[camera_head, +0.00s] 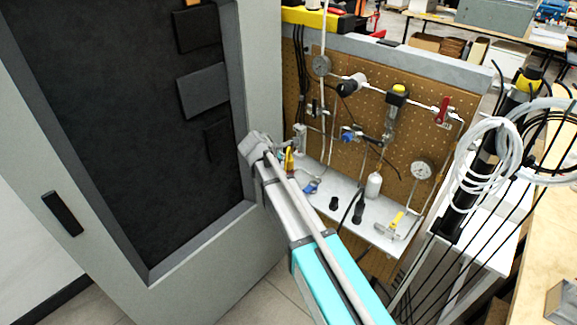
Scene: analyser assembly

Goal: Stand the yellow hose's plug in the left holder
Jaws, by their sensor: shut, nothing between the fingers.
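A small upright yellow piece (289,160) shows at the left end of the white shelf, just right of the end of my arm. It may be the yellow hose's plug, but it is too small and partly covered to tell. I cannot make out a yellow hose running from it. Two dark upright pieces, a short one (334,203) and a taller one (358,210), stand on the shelf. I cannot tell whether either is the left holder. My arm reaches up from the bottom to the shelf's left end. Its end joint shows, but my gripper's fingers do not.
A brown pegboard (407,133) with gauges, pipes and valves rises behind the white shelf (330,180). A yellow-handled fitting (396,221) and a white bottle (374,185) are on the shelf. A grey cabinet (215,245) stands close on the left. Coiled hoses (482,165) hang at right.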

